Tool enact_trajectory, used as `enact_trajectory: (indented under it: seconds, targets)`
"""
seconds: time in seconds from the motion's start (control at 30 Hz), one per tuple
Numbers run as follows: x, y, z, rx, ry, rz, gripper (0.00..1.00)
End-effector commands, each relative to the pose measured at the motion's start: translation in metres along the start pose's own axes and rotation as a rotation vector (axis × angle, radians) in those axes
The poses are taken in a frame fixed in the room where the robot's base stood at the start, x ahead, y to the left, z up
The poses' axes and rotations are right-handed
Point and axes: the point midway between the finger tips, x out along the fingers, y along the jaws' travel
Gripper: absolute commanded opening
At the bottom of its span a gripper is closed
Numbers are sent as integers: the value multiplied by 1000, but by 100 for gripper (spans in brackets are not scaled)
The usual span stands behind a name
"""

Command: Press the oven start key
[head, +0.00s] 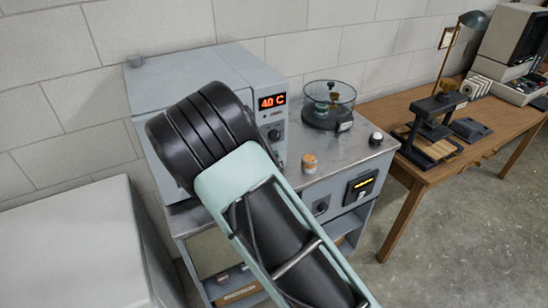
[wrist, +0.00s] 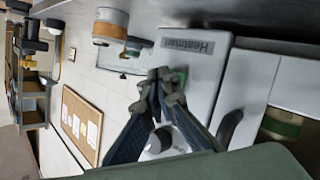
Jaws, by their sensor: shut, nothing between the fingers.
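The oven (head: 185,70) is a grey box on a metal-topped cabinet, with an orange display (head: 272,101) reading about 40 C. Its front is partly hidden by my arm in the head view. In the wrist view the oven's light front panel (wrist: 203,82) appears turned, with a nameplate (wrist: 190,47). A small green key (wrist: 181,76) shows just behind my fingertips, partly covered by them. My gripper (wrist: 163,76) is shut and empty, its tips at or very close to the key; I cannot tell whether they touch. The gripper is hidden in the head view.
A grey knob (wrist: 156,145) sits beside my fingers, and a dark curved handle (wrist: 230,127) is to their right. A glass-covered round device (head: 328,103) and a small orange-and-white jar (head: 310,163) stand on the cabinet top. A wooden table (head: 410,110) is at right.

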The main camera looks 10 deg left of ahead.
Motion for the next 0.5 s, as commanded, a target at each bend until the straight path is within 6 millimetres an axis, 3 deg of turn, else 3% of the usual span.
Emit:
enact_trajectory:
  seconds: [0.5]
  targets:
    - [-8, 5, 6, -2, -2, -1, 0]
